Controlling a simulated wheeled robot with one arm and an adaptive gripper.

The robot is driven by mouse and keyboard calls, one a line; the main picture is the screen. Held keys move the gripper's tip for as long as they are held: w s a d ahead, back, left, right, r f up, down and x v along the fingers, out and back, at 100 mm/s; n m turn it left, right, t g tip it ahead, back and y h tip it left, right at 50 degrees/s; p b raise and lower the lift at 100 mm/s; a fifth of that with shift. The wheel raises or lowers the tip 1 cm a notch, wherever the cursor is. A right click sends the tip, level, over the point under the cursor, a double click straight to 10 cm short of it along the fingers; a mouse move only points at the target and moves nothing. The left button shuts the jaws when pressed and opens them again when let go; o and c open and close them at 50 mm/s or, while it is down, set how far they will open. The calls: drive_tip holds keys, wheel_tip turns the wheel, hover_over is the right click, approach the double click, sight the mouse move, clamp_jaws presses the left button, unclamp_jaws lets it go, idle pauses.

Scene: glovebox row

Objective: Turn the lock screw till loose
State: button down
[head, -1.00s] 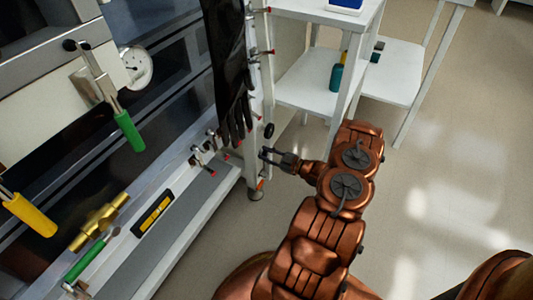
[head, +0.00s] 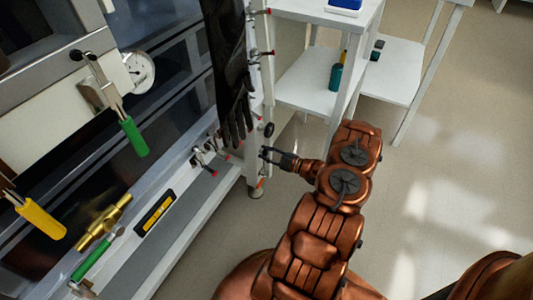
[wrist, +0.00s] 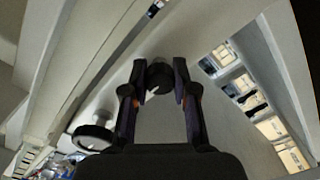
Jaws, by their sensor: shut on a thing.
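The lock screw appears as a dark round knob (wrist: 158,78) with a white mark on its face, in the upper middle of the wrist view. My gripper (wrist: 160,92) has one finger on each side of it and is shut on it. In the head view my gripper (head: 264,153) is at the lower part of the white frame post (head: 257,165). The knob between its fingers cannot be made out there.
A black-rimmed round wheel (wrist: 93,137) is left of my gripper in the wrist view. A black glove (head: 232,80) hangs beside the post. A white shelf table (head: 310,82) stands behind; open floor (head: 450,190) lies to the right.

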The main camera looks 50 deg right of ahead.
drive_tip(key=shift+a, duration=0.1)
drive_tip(key=c, duration=0.9)
unclamp_jaws()
drive_tip(key=v, duration=1.2)
